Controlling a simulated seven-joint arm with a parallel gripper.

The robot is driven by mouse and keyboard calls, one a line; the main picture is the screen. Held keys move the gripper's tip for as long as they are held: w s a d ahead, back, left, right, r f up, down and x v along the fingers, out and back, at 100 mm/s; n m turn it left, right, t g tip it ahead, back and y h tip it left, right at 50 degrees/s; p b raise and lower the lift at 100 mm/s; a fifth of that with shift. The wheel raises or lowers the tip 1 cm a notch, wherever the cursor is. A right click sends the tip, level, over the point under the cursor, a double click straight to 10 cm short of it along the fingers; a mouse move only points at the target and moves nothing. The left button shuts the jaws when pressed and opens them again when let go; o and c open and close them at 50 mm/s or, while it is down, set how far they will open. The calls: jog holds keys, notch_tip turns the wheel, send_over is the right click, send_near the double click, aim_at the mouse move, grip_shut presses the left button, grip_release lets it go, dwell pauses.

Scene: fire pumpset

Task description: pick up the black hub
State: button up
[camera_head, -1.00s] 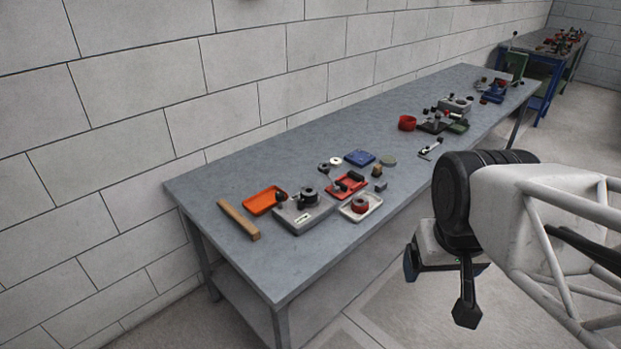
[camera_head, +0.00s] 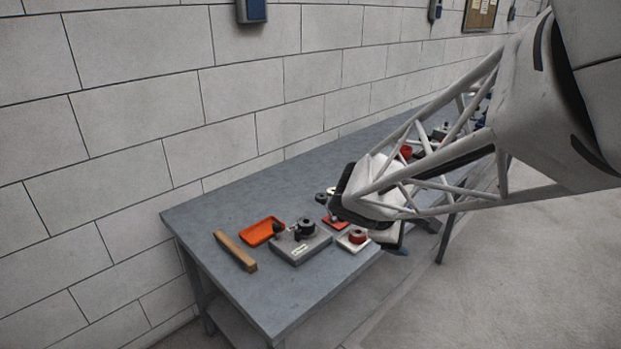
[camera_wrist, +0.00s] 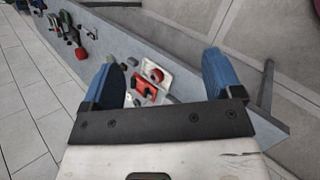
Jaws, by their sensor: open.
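A black round hub-like part (camera_head: 305,227) sits on a grey block (camera_head: 298,249) near the left end of the workbench in the head view. I cannot make it out in the wrist view. My gripper (camera_head: 412,240) is in the air to the right of the hub, by the bench's front edge. In the wrist view my gripper (camera_wrist: 162,76) has its blue fingers wide apart, with nothing held between them. A red fixture (camera_wrist: 146,87) and a white tray with a red ring (camera_wrist: 164,80) show on the bench beyond the fingers.
The workbench (camera_head: 225,212) stands along a block wall. An orange tray (camera_head: 258,233) and a wooden bar (camera_head: 236,252) lie left of the grey block. A red ring (camera_head: 357,237) in a white tray stands to its right. The bench's near left corner is bare.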

jog(key=w+a+f+n+t, duration=0.2)
jog(key=w+a+f+n, duration=0.1)
jog(key=w+a+n, duration=0.3)
jog(key=w+a+f+n+t, duration=0.2)
jog(key=w+a+f+n, duration=0.15)
jog(key=w, duration=0.35)
jog(key=n+t+y, duration=0.3)
jog(key=n+t, duration=0.1)
jog(key=n, duration=0.6)
send_near(308, 221)
jog(key=shift+s+a, duration=0.1)
jog(key=shift+s, duration=0.45)
jog(key=shift+x, duration=1.35)
jog(key=shift+w, duration=0.1)
jog(key=shift+x, duration=2.45)
jog(key=shift+w, duration=0.1)
